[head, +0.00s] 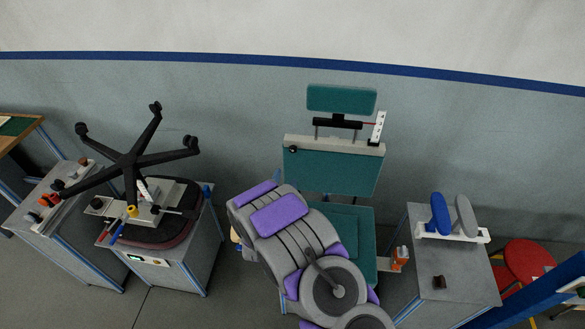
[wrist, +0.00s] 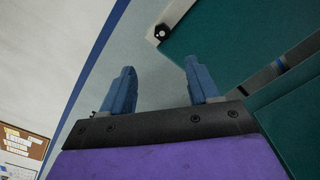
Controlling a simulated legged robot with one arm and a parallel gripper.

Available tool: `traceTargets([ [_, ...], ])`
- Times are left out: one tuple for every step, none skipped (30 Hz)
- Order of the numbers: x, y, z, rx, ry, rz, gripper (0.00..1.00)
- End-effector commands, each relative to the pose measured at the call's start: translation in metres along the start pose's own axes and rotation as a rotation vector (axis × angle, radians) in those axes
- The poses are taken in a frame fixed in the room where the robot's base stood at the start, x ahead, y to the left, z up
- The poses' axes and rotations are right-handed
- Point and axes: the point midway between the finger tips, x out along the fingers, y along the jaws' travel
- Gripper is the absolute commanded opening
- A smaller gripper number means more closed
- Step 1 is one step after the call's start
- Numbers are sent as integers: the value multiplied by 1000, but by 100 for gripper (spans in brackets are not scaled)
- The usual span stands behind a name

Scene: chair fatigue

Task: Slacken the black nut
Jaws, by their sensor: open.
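A small round black nut (head: 292,149) sits at the left end of a pale grey crossbar (head: 330,144) on a teal chair (head: 345,172). In the wrist view the nut (wrist: 162,32) shows as a dark knob at the corner of the pale bar, beyond the fingertips. My gripper (wrist: 158,66) is open, with two blue fingers apart and nothing between them. The nut is ahead of the gap and apart from both fingers. In the head view my grey and purple arm covers part of the chair's left side and hides the fingers.
A grey bench (head: 185,262) on the left holds an upturned black five-legged base (head: 128,162) and tools. A grey table (head: 450,287) on the right carries blue and grey pads (head: 439,212). A red stool (head: 525,258) stands farther right.

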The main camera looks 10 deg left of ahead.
Motion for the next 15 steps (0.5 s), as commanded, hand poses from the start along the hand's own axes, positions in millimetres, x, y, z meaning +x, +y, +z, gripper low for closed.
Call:
traceTargets([
  [-11, 2, -2, 0, 5, 3, 61],
  [-16, 1, -2, -1, 5, 3, 61],
  [-23, 0, 0, 0, 5, 2, 61],
  [-28, -1, 0, -1, 6, 2, 61],
  [-32, -2, 0, -1, 7, 1, 61],
  [-36, -3, 1, 2, 8, 0, 61],
  [-39, -4, 2, 4, 8, -1, 61],
  [-42, -5, 3, 5, 8, -1, 61],
  [-44, -6, 4, 6, 9, -2, 61],
  [-46, -7, 5, 7, 9, -3, 61],
  [-48, -8, 5, 8, 9, -3, 61],
  [-49, -8, 6, 8, 9, -4, 61],
  [-50, -8, 6, 7, 9, -4, 61],
  [-50, -8, 6, 7, 9, -4, 61],
  [-50, -7, 5, 6, 8, -3, 61],
])
